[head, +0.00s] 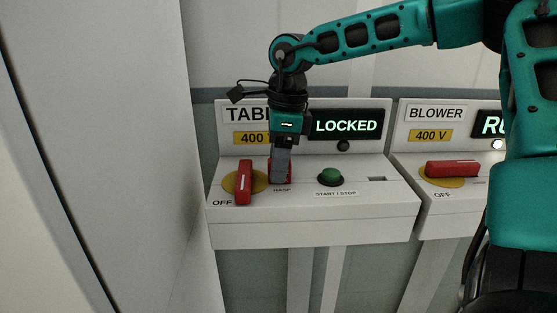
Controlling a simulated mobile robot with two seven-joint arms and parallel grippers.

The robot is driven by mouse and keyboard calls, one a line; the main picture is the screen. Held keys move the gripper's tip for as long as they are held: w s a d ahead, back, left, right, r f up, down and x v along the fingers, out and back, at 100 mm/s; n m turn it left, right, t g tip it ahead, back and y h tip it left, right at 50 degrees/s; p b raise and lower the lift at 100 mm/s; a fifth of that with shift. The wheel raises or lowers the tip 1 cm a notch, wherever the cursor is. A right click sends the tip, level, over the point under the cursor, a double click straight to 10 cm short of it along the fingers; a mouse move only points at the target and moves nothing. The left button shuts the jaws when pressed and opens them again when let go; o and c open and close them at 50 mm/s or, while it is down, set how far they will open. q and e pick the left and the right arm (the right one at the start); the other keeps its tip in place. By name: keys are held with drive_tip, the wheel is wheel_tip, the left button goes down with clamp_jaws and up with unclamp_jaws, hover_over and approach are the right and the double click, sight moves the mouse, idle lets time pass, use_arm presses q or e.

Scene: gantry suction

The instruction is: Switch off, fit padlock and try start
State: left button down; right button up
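The TABLE panel (315,228) has a red switch handle (243,183) standing upright on a yellow disc, pointing to OFF. A red padlock (289,173) sits at the hasp spot, mostly hidden behind my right gripper (280,178). The gripper reaches down from above with its grey fingers at the padlock. One finger covers the view, so I cannot tell whether they are shut on it. The green START / STOP button (330,177) is clear, to the right of the gripper. My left gripper is not in view.
The BLOWER panel (440,210) stands at the right, its red handle (452,168) lying level; my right arm partly hides it and its display. A small slot (377,179) lies right of the button. A pale wall or cabinet face (100,120) fills the left.

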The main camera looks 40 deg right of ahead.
drive_tip(key=shift+o, duration=0.9)
